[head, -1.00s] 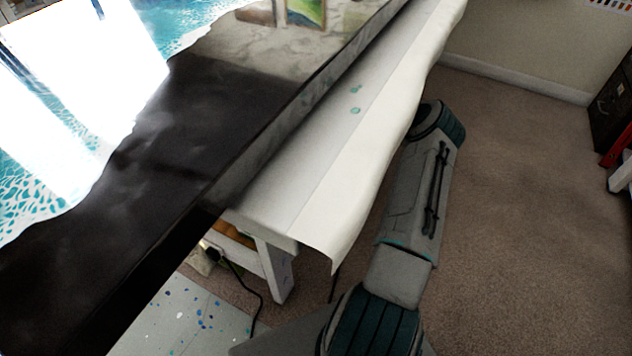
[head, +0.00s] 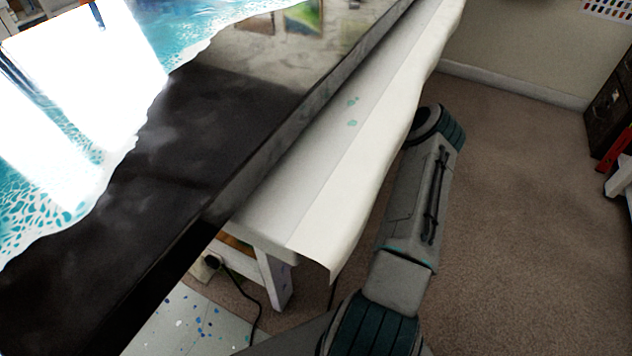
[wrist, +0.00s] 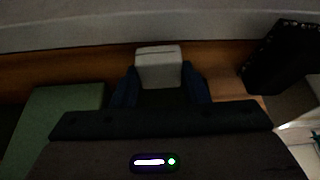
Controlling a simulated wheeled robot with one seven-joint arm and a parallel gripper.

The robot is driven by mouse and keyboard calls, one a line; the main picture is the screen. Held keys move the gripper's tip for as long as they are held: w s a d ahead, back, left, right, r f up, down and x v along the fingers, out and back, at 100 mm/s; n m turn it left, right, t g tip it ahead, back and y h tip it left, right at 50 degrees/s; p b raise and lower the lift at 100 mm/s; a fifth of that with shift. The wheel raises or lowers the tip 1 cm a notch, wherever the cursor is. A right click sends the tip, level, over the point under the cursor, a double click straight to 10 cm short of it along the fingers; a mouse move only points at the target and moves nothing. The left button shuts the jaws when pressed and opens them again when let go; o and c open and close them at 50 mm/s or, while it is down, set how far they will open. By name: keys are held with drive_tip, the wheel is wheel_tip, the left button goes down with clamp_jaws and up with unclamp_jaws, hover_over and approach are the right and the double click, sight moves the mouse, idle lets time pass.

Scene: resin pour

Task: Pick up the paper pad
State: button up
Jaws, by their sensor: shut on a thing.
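In the dark wrist view, my gripper (wrist: 160,88) has one dark blue finger on each side of a small pale grey-white block, which looks like the paper pad (wrist: 158,66). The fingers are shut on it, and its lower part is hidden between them. In the head view neither the pad nor my gripper shows. My arm runs along the right side of the table, and its far end is out of sight by the white sheet.
The head view shows a black-edged resin table (head: 190,140) with a white sheet (head: 350,200) hanging over its side. Carpet (head: 510,170) is clear at right. The wrist view shows a green block (wrist: 60,115), a black object (wrist: 283,58) and a brown wooden surface (wrist: 50,70).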

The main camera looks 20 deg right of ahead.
drive_tip(key=s+d+p, duration=0.3)
drive_tip(key=s+d, duration=0.8)
drive_tip(key=s, duration=0.2)
drive_tip(key=shift+s+d+f, duration=0.15)
drive_tip(key=shift+d, duration=0.05)
